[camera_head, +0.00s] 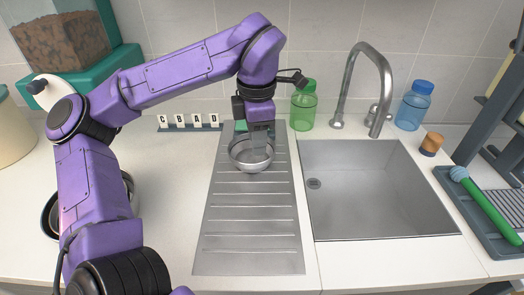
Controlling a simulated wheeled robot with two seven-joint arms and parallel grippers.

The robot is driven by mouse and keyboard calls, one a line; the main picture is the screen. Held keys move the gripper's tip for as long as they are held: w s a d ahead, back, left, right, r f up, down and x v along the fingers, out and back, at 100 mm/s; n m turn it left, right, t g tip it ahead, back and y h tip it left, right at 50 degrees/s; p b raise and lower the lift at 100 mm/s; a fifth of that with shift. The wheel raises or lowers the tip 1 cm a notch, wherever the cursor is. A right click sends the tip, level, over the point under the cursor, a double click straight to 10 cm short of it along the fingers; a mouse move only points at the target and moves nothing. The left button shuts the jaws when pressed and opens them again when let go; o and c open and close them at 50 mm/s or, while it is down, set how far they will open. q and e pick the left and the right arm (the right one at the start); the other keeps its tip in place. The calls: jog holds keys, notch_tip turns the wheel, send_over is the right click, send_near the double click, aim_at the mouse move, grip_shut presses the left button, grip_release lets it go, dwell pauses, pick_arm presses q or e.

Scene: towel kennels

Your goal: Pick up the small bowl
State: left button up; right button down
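The small metal bowl (248,160) stands upright on the ribbed steel drainboard (248,235), left of the sink. My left arm reaches over from the left, and my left gripper (262,140) points down at the back of the bowl. Its fingers overlap the bowl's rear rim in the picture. I cannot tell whether they touch the rim or whether they are apart. My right gripper is not in view.
The empty sink (375,190) and its tall faucet (380,75) lie to the right. A blue bottle (414,106) and a tray with a green-handled brush (489,208) are farther right. Letter blocks (190,122) stand at the back.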

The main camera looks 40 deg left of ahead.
aim_at(257, 164)
pick_arm(q)
jog(key=f, duration=0.4)
jog(key=w+f, duration=0.1)
jog(key=f, duration=0.1)
jog(key=shift+a+f, duration=0.15)
jog(key=shift+f, duration=0.2)
jog(key=shift+s+a+f, duration=0.1)
jog(key=shift+f, duration=0.15)
jog(key=shift+s+r, duration=0.15)
jog(key=shift+s, duration=0.15)
jog(key=shift+w, duration=0.1)
grip_shut()
